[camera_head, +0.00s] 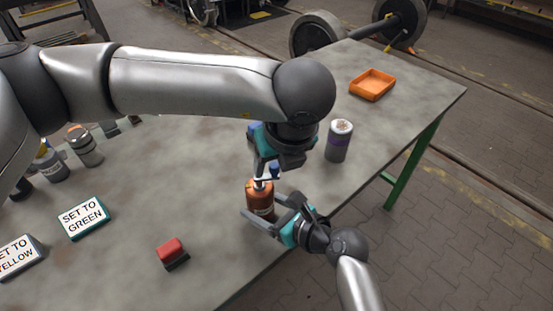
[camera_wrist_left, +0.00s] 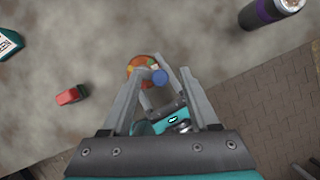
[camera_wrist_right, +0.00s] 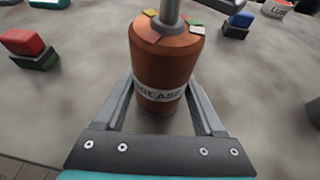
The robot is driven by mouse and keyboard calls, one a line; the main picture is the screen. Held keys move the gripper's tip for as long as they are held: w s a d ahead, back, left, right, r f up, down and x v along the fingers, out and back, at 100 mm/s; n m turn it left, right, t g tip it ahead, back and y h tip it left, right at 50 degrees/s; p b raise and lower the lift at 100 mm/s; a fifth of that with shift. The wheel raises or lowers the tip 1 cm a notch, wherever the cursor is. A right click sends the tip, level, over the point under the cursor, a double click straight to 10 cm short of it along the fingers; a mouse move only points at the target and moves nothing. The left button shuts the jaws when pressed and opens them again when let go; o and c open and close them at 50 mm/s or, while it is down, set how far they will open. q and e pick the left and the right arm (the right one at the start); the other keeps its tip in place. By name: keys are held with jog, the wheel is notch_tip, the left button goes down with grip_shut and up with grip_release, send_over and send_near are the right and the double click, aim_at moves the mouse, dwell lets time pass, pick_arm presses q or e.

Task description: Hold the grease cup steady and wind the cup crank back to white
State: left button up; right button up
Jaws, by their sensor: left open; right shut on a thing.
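The grease cup (camera_head: 259,201) is a copper-brown cylinder standing upright on the table. Its label reads GREASE in the right wrist view (camera_wrist_right: 165,75), with coloured pads, including yellow, red, green and white, around its top. My right gripper (camera_head: 262,212) is shut on the cup's body, one finger on each side. The crank with its blue knob (camera_wrist_left: 160,76) is above the cup in the left wrist view. My left gripper (camera_head: 265,172) is open, pointing down over the cup with its fingers around the crank area. I cannot tell which pad the crank points to.
A purple-banded can (camera_head: 338,141) stands right of the cup and an orange tray (camera_head: 371,84) lies behind. The table's front edge is near my right arm.

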pick_arm(q)
jog(key=shift+c, duration=0.3)
grip_shut()
jog(key=n, duration=0.2)
jog(key=w+n+y, duration=0.1)
jog(key=n, duration=0.1)
jog(key=shift+g, duration=0.4)
